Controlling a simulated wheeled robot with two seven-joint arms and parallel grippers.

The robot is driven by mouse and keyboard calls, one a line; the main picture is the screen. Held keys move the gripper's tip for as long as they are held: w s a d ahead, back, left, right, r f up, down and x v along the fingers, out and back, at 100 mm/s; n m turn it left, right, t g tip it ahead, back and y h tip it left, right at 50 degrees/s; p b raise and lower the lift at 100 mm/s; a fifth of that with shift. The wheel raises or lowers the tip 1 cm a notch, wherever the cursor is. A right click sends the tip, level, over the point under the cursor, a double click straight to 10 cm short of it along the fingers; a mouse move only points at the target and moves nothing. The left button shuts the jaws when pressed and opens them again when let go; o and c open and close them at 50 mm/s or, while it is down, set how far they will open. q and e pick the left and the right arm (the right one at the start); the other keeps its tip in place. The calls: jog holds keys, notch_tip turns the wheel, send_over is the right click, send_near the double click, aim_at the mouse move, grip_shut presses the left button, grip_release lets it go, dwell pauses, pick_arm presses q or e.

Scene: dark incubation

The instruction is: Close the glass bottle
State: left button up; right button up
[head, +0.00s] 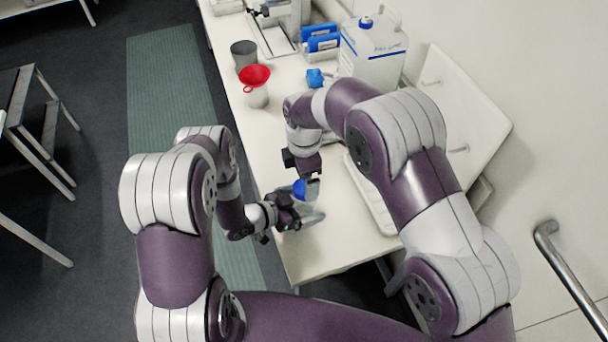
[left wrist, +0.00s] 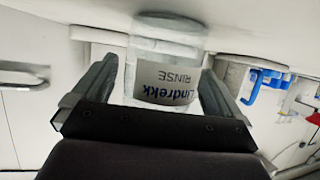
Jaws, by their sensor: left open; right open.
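The glass bottle (left wrist: 165,85) is clear with a white label reading "Lindrekk RINSE". It stands between the two spread fingers of my left gripper (left wrist: 155,90) in the left wrist view, with no clear finger contact. In the head view my left gripper (head: 304,206) is low over the near part of the bench and mostly hides the bottle. A blue cap (head: 299,188) shows just above it, beneath my right gripper (head: 307,181), which points down and is open. I cannot tell whether the cap is seated on the bottle or whether the right fingers touch it.
On the white bench (head: 330,255) farther back are a red funnel (head: 255,76), a grey cup (head: 243,54), a small blue item (head: 315,78) and a white canister (head: 372,55) with a blue cap. A pale tray (head: 370,195) lies to the right. The bench's front edge is close.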

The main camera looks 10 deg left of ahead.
aim_at(304, 202)
pick_arm(q)
jog(key=b+v, duration=0.2)
jog(key=v, duration=0.8)
jog(key=shift+s+a, duration=0.2)
jog(key=shift+a, duration=0.05)
pick_arm(e)
notch_tip(304, 202, down, 2)
jog(key=shift+f, duration=0.1)
pick_arm(q)
jog(key=shift+s+a+r, duration=0.3)
jog(key=shift+s+a, duration=0.05)
jog(key=shift+s, duration=0.1)
